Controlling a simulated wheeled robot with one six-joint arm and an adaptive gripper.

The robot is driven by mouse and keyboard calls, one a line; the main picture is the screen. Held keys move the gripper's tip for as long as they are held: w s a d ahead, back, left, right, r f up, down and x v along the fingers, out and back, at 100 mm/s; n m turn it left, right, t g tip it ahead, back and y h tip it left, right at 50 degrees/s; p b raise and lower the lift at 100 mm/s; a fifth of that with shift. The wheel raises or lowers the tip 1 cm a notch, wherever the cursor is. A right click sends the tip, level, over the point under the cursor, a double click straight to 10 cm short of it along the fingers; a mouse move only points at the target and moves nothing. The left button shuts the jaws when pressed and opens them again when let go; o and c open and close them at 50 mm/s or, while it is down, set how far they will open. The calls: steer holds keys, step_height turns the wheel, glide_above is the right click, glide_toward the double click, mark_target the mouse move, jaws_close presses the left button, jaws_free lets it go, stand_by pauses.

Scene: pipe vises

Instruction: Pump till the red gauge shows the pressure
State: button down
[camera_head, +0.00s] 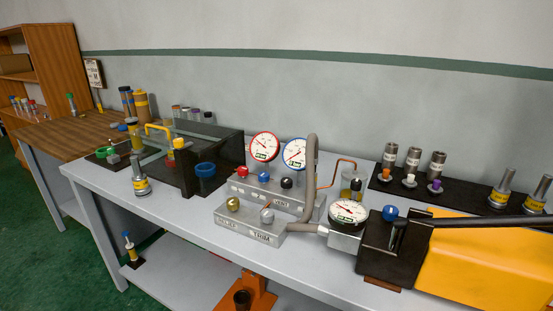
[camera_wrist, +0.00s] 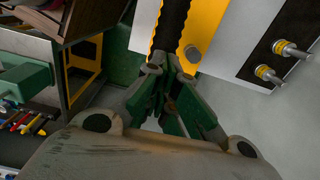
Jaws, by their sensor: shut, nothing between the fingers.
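The red-rimmed gauge (camera_head: 265,146) stands upright behind the grey valve block, its dial facing me; its reading is too small to tell. The hand pump has a yellow body (camera_head: 475,265) at the front right of the bench and a long black lever (camera_head: 490,222) lying nearly level above it. My gripper (camera_wrist: 170,88) is shut and empty in the wrist view; the head view does not show it. A black ribbed grip (camera_wrist: 170,28), seemingly the lever's, lies just beyond the fingertips with yellow behind it. I cannot tell whether they touch.
A blue-rimmed gauge (camera_head: 294,153) stands beside the red one. A black-rimmed gauge (camera_head: 348,212) sits by the pump. Valve blocks marked VENT (camera_head: 283,203) and TRIM (camera_head: 262,238) carry coloured knobs. A black rack (camera_head: 460,198) of fittings lies behind the pump.

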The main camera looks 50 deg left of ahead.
steer(key=shift+w+d+f, duration=0.1)
steer(key=shift+d+f, duration=0.15)
steer(key=shift+f, duration=0.7)
steer(key=shift+w+d+f, duration=0.1)
steer(key=shift+d+f, duration=0.1)
steer(key=shift+f, duration=0.75)
steer(key=shift+w+d+f, duration=0.1)
steer(key=shift+d+f, duration=0.15)
steer(key=shift+f, duration=0.7)
steer(key=shift+w+d+f, duration=0.1)
steer(key=shift+d+f, duration=0.15)
steer(key=shift+f, duration=0.9)
steer(key=shift+d+f, duration=0.25)
steer(key=shift+f, duration=0.9)
steer(key=shift+d+f, duration=0.2)
steer(key=shift+f, duration=2.15)
steer(key=shift+r, duration=0.1)
